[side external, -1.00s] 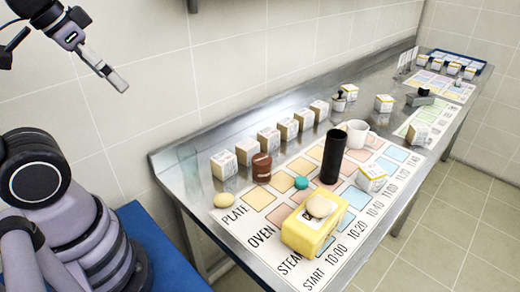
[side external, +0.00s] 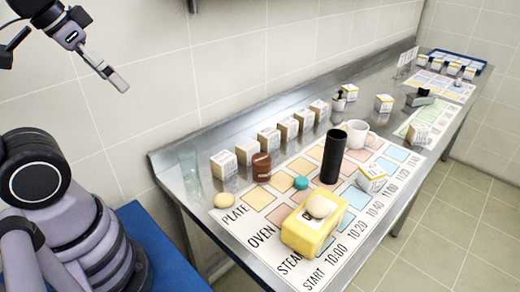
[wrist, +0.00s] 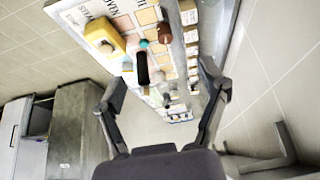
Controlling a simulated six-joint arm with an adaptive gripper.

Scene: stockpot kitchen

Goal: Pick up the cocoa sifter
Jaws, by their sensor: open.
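A brown, rounded, lidded container (side external: 261,167) looks like the cocoa sifter. It stands upright near the left end of the steel counter, beside the printed mat. In the wrist view it shows as a brown shape (wrist: 164,33) at the top. My gripper (side external: 119,82) hangs in the air at the upper left, well apart from the counter and container. In the wrist view my gripper (wrist: 160,82) has its two fingers spread wide with nothing held between them.
A tall black cylinder (side external: 333,155), a white mug (side external: 357,132), a teal round item (side external: 301,183) and a yellow box (side external: 309,229) with a pale rounded item on it stand nearby. Several small boxes (side external: 289,128) line the wall side.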

